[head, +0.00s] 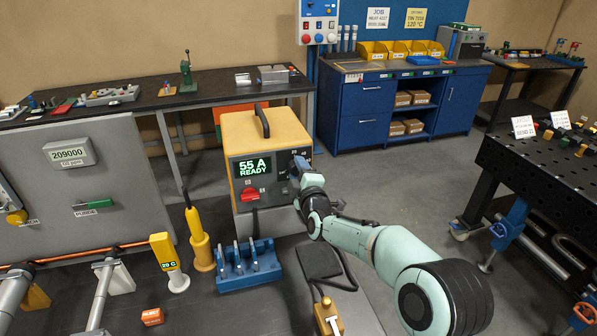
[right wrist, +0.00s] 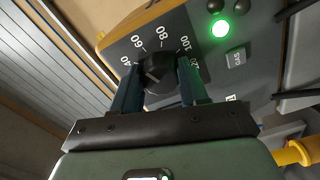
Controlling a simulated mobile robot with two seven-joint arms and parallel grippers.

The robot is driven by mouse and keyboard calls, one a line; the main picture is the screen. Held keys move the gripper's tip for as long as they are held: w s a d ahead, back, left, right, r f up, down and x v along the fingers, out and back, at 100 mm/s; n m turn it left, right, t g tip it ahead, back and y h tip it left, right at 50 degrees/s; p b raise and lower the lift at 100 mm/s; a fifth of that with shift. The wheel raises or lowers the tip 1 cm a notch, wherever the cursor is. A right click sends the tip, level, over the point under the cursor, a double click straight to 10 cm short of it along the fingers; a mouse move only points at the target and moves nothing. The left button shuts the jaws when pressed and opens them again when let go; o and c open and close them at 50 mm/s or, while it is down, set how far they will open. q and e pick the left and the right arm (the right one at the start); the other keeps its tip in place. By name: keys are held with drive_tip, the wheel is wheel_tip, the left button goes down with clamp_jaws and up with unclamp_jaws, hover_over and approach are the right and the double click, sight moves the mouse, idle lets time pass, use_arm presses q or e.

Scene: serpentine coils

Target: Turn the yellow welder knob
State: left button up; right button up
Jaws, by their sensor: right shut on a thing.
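The welder (head: 262,128) is a yellow-topped box with a dark front panel, a black handle on top and a green display reading "55 A READY". My right gripper (head: 300,166) is at the right part of its front panel and hides the knob in the head view. In the right wrist view the knob (right wrist: 158,74) is black with a pale pointer mark, on a dial marked 40, 60, 80 and 100. My right gripper (right wrist: 160,68) is shut on it, one finger on each side. My left gripper is not in view.
A green lamp (right wrist: 220,28) glows beside the dial. A red switch (head: 250,194) is low on the welder's front. A blue rack (head: 236,279) of tools and a yellow torch (head: 201,245) stand in front. A black perforated table (head: 545,165) stands at right, with open floor between.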

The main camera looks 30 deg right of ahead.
drive_tip(key=shift+n, duration=0.5)
drive_tip(key=o, duration=1.1)
drive_tip(key=shift+c, duration=0.2)
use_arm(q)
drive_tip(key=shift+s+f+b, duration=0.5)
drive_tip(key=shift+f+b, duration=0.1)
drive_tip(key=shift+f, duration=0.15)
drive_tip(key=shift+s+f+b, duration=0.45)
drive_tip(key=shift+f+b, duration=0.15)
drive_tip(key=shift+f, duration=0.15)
use_arm(e)
drive_tip(key=v, duration=1.3)
drive_tip(key=shift+s, duration=0.15)
drive_tip(key=shift+a, duration=0.1)
